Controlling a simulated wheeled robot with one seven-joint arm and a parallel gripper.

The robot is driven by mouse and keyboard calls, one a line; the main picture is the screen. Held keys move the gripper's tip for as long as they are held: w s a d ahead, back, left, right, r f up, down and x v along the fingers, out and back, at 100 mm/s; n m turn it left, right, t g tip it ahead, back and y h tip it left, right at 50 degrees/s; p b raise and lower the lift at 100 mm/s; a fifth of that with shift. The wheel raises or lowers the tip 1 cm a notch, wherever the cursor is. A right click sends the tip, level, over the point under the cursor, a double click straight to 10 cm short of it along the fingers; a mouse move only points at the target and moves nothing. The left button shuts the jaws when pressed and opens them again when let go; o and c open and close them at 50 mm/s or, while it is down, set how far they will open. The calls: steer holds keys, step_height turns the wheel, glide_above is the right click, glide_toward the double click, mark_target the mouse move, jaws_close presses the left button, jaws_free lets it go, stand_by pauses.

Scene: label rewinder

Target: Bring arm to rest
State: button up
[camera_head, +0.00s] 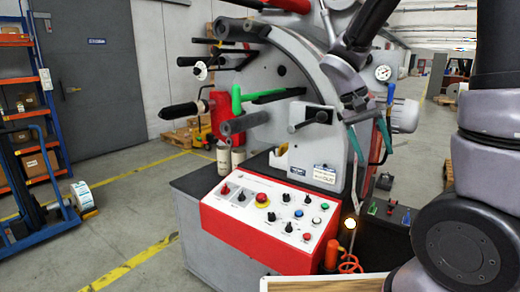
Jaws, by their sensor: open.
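My gripper (373,150) hangs at the upper right of the head view, with its two teal fingers spread apart and pointing down. Nothing shows between the fingers. It appears in front of the right part of the label rewinder (285,75); the exact gap to the machine cannot be told. My dark grey arm comes in from the right edge and hides part of the machine and the floor behind it.
A red and white control panel (265,222) with knobs and buttons fronts the machine. Rollers and rods stick out to the left. A pressure gauge (383,73) sits close to the gripper. A blue-orange rack (35,100) stands far left.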

steer(key=s+a+r+t+y, duration=0.2)
steer(key=s+r+t+y, duration=0.1)
steer(key=r, duration=0.4)
steer(key=s+a+r+t+y, duration=0.2)
steer(key=s+r+t+y, duration=0.2)
steer(key=r, duration=0.3)
steer(key=shift+s+r+t, duration=0.15)
steer(key=shift+s+t, duration=0.45)
steer(key=shift+t, duration=0.3)
